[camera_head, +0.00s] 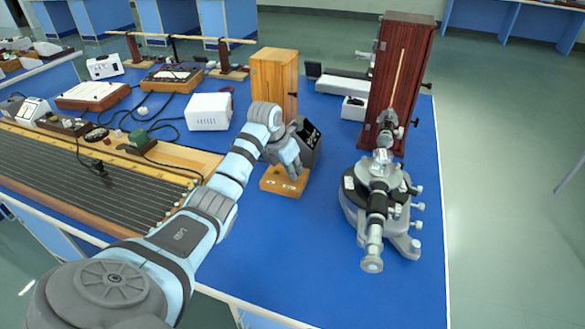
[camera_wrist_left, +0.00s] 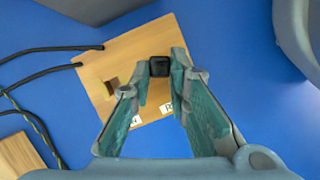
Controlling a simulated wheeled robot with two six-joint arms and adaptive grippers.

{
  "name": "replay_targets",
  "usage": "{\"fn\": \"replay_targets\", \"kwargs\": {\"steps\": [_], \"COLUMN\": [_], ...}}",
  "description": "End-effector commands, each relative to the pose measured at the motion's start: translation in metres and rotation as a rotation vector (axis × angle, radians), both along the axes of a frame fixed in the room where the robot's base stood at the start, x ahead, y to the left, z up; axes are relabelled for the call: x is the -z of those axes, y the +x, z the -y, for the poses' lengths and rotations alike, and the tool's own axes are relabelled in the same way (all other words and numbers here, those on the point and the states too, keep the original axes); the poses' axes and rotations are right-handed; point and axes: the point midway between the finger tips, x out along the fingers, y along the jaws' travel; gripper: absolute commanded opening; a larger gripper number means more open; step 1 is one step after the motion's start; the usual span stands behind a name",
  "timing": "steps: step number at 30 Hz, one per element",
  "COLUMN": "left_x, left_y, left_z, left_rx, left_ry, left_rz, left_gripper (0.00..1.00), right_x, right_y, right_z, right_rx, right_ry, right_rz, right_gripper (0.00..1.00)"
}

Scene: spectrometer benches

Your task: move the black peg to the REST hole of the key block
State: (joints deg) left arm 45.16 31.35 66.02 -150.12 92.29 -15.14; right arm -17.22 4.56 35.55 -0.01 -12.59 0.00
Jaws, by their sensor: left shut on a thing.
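The wooden key block (camera_head: 283,185) sits on the blue bench top, below my left gripper (camera_head: 291,168). In the left wrist view the block (camera_wrist_left: 150,50) shows as a light wooden plate with a dark slot or hole (camera_wrist_left: 112,86) left of the fingers. The black peg (camera_wrist_left: 159,66) is between the fingertips of my left gripper (camera_wrist_left: 160,68), which is shut on it. I cannot tell whether the peg is seated in the block or just above it. Two white labels (camera_wrist_left: 166,108) on the block are partly hidden by the fingers. My right gripper is not in view.
A dark slanted instrument (camera_head: 309,140) stands right behind the gripper, with a wooden box (camera_head: 274,75) beyond. A spectrometer (camera_head: 378,195) stands to the right. A long wired board (camera_head: 85,170) lies left. Black cables (camera_wrist_left: 40,62) run to the block. The bench front is clear.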

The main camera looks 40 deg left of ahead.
Motion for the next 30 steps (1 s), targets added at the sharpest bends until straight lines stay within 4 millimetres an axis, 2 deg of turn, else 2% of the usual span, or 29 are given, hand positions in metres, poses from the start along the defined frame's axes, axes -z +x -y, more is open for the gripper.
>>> {"fn": "replay_targets", "kwargs": {"steps": [1, 2, 6, 14, 17, 20, 27, 30], "left_x": [0.000, -0.001, -0.001, -0.002, -0.009, -0.028, -0.089, -0.105], "left_y": [0.000, 0.000, 0.001, 0.001, -0.002, -0.009, -0.034, -0.041], "left_z": [0.000, 0.000, 0.001, 0.000, -0.001, -0.001, -0.002, -0.002], "left_rx": [0.000, 0.001, 0.001, 0.001, 0.001, 0.002, 0.001, 0.001], "left_ry": [0.000, 0.000, 0.000, 0.000, 0.001, 0.004, 0.003, 0.001], "left_rz": [0.001, 0.001, 0.002, 0.003, 0.005, 0.006, 0.007, 0.006], "left_gripper": [0.00, 0.20, 0.39, 0.39, 0.39, 0.39, 0.39, 0.39], "right_x": [0.000, 0.000, 0.000, 0.000, 0.000, 0.000, 0.000, 0.000], "right_y": [0.000, 0.000, 0.000, 0.000, 0.000, 0.000, 0.000, 0.000], "right_z": [0.000, 0.000, 0.001, 0.003, 0.002, 0.002, 0.001, 0.001], "right_rx": [0.000, 0.000, 0.000, -0.001, -0.001, 0.000, 0.000, 0.000], "right_ry": [-0.001, -0.001, -0.001, -0.003, -0.003, -0.002, -0.001, -0.001], "right_rz": [0.000, 0.000, 0.000, -0.001, 0.000, 0.000, 0.000, 0.000], "right_gripper": [0.39, 0.39, 0.39, 0.39, 0.39, 0.39, 0.39, 0.39]}}
